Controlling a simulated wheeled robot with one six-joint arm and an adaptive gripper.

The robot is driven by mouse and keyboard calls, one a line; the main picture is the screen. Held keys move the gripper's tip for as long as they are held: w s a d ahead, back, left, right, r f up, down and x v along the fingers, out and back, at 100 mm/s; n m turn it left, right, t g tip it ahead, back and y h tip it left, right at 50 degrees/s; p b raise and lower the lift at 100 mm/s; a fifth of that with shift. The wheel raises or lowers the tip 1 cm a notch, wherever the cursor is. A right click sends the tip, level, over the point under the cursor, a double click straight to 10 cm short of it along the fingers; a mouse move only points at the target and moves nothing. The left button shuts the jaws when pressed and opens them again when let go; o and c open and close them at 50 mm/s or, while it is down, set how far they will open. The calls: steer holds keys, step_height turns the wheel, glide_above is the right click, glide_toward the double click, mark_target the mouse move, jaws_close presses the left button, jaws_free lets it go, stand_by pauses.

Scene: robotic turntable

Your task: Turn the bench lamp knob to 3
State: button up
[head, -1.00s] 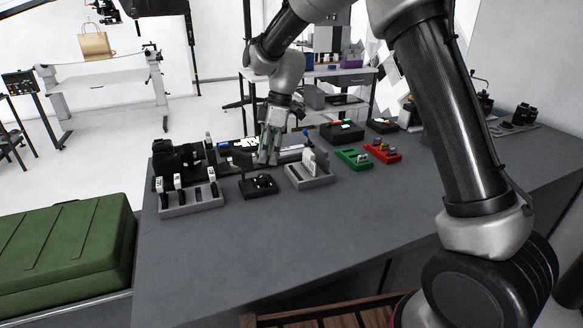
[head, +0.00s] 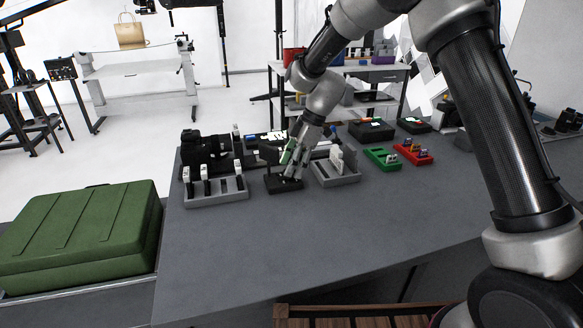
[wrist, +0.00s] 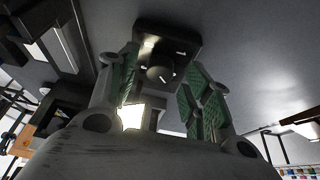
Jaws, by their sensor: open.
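The bench lamp knob (wrist: 160,73) is a dark round knob with a white mark, on a small black box (wrist: 182,32) with white markings, in the wrist view. In the head view the black box (head: 284,186) sits on the grey bench between two grey trays. My gripper (head: 291,171) is over the box there, pointing down. In the wrist view my gripper (wrist: 160,85) is open, with one green-padded finger on each side of the knob. I cannot tell whether the pads touch it. The number the knob points to is too small to read.
A grey tray with upright items (head: 217,197) stands left of the box, and another grey tray (head: 338,180) stands right. Green (head: 382,163) and red (head: 415,160) trays lie farther right. A green case (head: 80,235) is at the left. The bench front is clear.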

steer(key=shift+a+f, duration=0.25)
steer(key=shift+f, duration=0.3)
steer(key=shift+c, duration=0.3)
steer(key=c, duration=1)
steer(key=shift+o, duration=0.2)
steer(key=shift+s, duration=0.1)
steer(key=m+t, duration=0.1)
steer(key=m, duration=0.3)
steer(key=shift+s+m+t, duration=0.15)
steer(key=shift+m+t, duration=0.15)
steer(key=shift+t, duration=0.1)
steer(key=shift+s+m+t+h, duration=0.15)
steer(key=shift+m+t, duration=0.25)
steer(key=shift+m, duration=0.75)
steer(key=shift+m+t+h, duration=0.25)
steer(key=shift+m+t, duration=0.15)
steer(key=shift+m, duration=0.75)
